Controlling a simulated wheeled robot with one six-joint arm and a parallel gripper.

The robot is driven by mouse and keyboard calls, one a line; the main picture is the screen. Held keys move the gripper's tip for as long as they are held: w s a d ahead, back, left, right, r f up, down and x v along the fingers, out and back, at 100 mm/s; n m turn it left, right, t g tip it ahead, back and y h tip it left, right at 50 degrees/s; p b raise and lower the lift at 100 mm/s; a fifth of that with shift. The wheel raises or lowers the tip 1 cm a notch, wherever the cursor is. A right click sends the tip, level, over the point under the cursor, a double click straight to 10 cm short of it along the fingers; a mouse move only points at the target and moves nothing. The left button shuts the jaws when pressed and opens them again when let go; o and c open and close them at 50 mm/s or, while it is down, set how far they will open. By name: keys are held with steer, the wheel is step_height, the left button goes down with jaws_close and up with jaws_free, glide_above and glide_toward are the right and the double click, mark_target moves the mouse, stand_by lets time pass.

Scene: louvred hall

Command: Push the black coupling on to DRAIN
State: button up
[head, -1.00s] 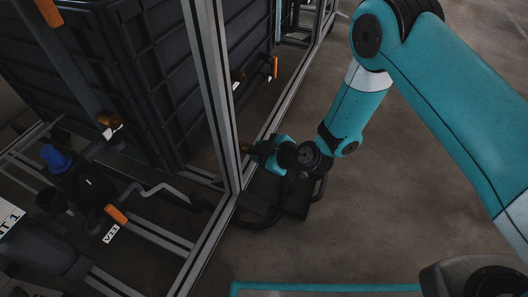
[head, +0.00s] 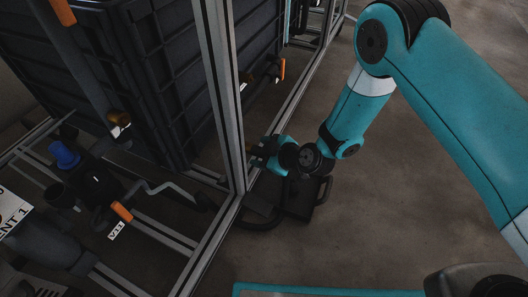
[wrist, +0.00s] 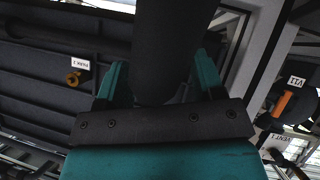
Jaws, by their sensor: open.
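My gripper (head: 262,150) is low beside the upright frame post in the head view, small and partly dark. In the wrist view my gripper (wrist: 163,82) has its two teal fingers apart, with a thick black cylinder (wrist: 172,45) between them. The cylinder runs up out of the picture; it may be the black coupling or its hose, and I cannot tell which. I cannot make out contact between fingers and cylinder. No label reading DRAIN is legible, and the DRAIN fitting cannot be identified in either view.
The grey upright post (head: 222,95) stands close left of my gripper. A large dark ribbed tank (head: 160,80) is behind it. An orange valve handle labelled V11 (head: 121,212) and a blue cap (head: 64,154) are at left. The floor (head: 400,220) at right is clear.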

steer(key=s+d+r, duration=0.2)
steer(key=s+d, duration=0.1)
steer(key=d, duration=0.3)
steer(key=shift+b, duration=0.3)
